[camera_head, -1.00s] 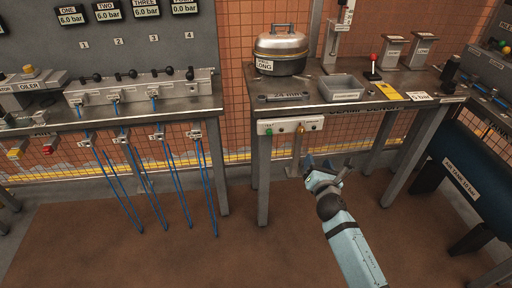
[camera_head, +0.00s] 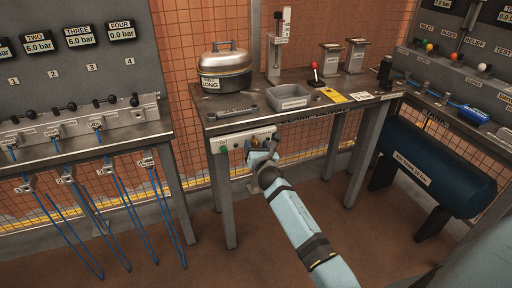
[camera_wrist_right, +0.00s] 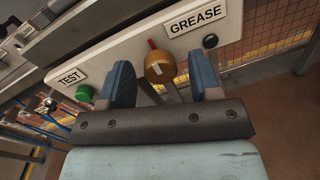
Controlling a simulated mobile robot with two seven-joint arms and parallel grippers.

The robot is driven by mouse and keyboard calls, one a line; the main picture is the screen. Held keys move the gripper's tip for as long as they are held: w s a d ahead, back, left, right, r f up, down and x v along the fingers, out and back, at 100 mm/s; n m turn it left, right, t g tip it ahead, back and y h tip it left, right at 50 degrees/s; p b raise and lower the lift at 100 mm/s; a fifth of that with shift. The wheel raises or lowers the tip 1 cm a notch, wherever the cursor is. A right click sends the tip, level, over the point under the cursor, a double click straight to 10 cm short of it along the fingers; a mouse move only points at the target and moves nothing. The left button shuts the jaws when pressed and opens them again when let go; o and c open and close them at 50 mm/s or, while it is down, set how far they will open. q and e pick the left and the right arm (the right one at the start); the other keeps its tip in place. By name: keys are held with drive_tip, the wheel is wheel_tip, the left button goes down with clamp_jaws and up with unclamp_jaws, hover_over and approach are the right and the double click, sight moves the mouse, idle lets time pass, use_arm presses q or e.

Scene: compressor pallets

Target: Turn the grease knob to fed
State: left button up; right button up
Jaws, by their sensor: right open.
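The grease knob (camera_wrist_right: 158,68) is a brass-coloured round knob with a pale mark and a red pointer at its upper left. It sits on a white panel (camera_wrist_right: 135,45) below a GREASE label (camera_wrist_right: 196,18). My right gripper (camera_wrist_right: 162,82) is open, with one blue finger on each side of the knob; I cannot tell whether either touches it. In the head view, my right gripper (camera_head: 262,157) is at the panel under the table's front edge and partly hides the knob. My left gripper is not in view.
A green button (camera_wrist_right: 84,93) by a TEST label is left of the knob, and a dark green lamp (camera_wrist_right: 210,41) is right of it. The table (camera_head: 222,117) overhangs the panel. A blue tank (camera_head: 435,165) stands at right. The floor in front is clear.

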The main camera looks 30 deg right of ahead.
drive_tip(key=shift+w+d, duration=0.15)
drive_tip(key=shift+w, duration=0.25)
drive_tip(key=shift+c, duration=0.3)
drive_tip(key=c, duration=0.9)
